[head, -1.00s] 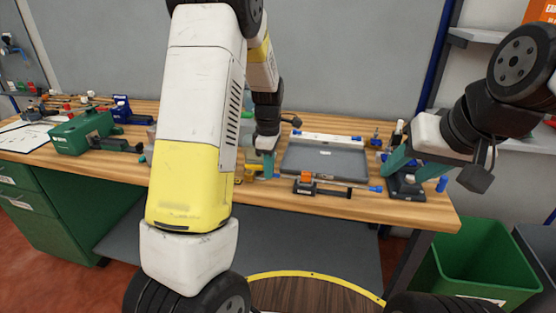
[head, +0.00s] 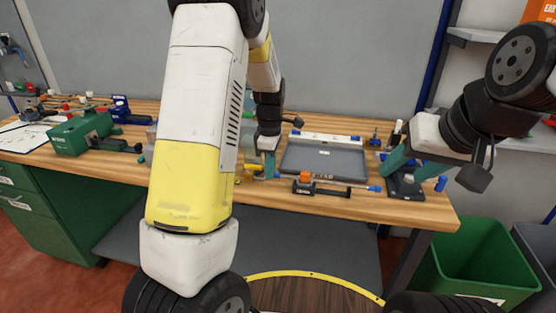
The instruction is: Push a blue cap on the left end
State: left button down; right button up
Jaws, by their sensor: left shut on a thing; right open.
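The work piece (head: 340,183) lies level in a dark holder with an orange clamp (head: 306,177) near the front of the bench. A blue cap (head: 374,188) sits at its right end. My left gripper (head: 270,172) points down just left of the holder, shut on a small piece. A bit of blue shows by its fingertips, but too small to make out. I cannot tell whether that piece touches the left end. My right gripper (head: 396,166) is open above a dark stand (head: 404,186) at the right of the bench.
A grey tray (head: 325,158) lies behind the holder. Loose blue caps (head: 440,183) are at the bench's right end. A green box-like tool (head: 82,134) stands at the left. My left arm hides the bench's middle left. A green bin (head: 484,265) stands on the floor at right.

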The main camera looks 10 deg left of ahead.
pick_arm(q)
jog(key=shift+d, duration=0.85)
jog(key=c, duration=1.1)
grip_release()
jog(key=shift+r, duration=0.15)
notch_tip(320, 180, up, 7)
jog(key=shift+f, duration=0.15)
dwell(0.4)
